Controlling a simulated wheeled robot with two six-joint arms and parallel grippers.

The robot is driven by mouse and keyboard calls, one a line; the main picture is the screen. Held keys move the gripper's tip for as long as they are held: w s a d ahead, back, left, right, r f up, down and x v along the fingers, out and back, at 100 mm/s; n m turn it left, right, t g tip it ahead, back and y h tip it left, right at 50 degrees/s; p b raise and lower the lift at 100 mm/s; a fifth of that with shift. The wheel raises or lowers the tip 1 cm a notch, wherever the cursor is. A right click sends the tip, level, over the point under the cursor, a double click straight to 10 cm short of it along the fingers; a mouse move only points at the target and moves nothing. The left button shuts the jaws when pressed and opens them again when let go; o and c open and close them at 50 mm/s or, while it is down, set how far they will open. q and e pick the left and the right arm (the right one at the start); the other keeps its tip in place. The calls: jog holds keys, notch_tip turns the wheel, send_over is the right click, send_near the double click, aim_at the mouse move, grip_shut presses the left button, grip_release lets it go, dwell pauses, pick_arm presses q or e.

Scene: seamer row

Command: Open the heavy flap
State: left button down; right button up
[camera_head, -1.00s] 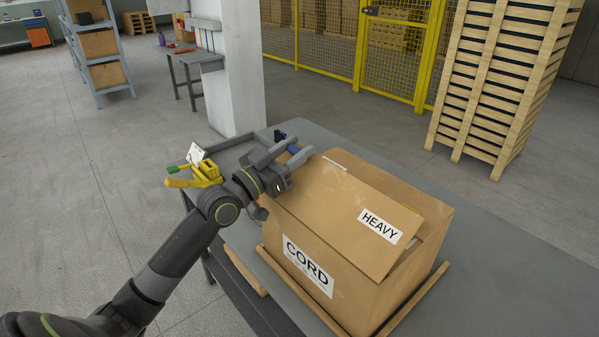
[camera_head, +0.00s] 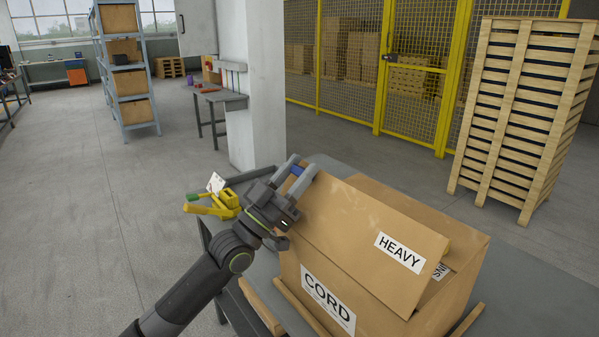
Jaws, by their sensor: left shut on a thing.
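A brown cardboard box (camera_head: 365,318) stands on a grey table, with a CORD label (camera_head: 328,299) on its front. Its top flap, marked HEAVY (camera_head: 345,222), slopes over the box and stands a little apart from it at the right end. Part of another label (camera_head: 440,271) shows in that gap. My right gripper is out of view.
A yellow tool (camera_head: 212,209) with a green end is beside my left wrist. Wooden strips (camera_head: 262,306) lie by the box's base. Grey table (camera_head: 535,305) is bare to the right. A pillar (camera_head: 252,90), yellow mesh fence (camera_head: 345,60) and pallet stack (camera_head: 525,110) stand behind.

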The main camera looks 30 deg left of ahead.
pick_arm(q)
jog(key=shift+r, duration=0.1)
dwell(0.7)
jog(key=c, duration=0.8)
grip_release()
jog(key=shift+s, duration=0.15)
jog(key=shift+c, duration=0.2)
jog(key=shift+s+a+f, duration=0.15)
jog(key=shift+s+f, duration=0.1)
jog(key=shift+f, duration=0.1)
jog(key=b+v, duration=0.1)
jog(key=v, duration=1.5)
jog(key=shift+s+a, duration=0.2)
jog(key=shift+s, duration=0.05)
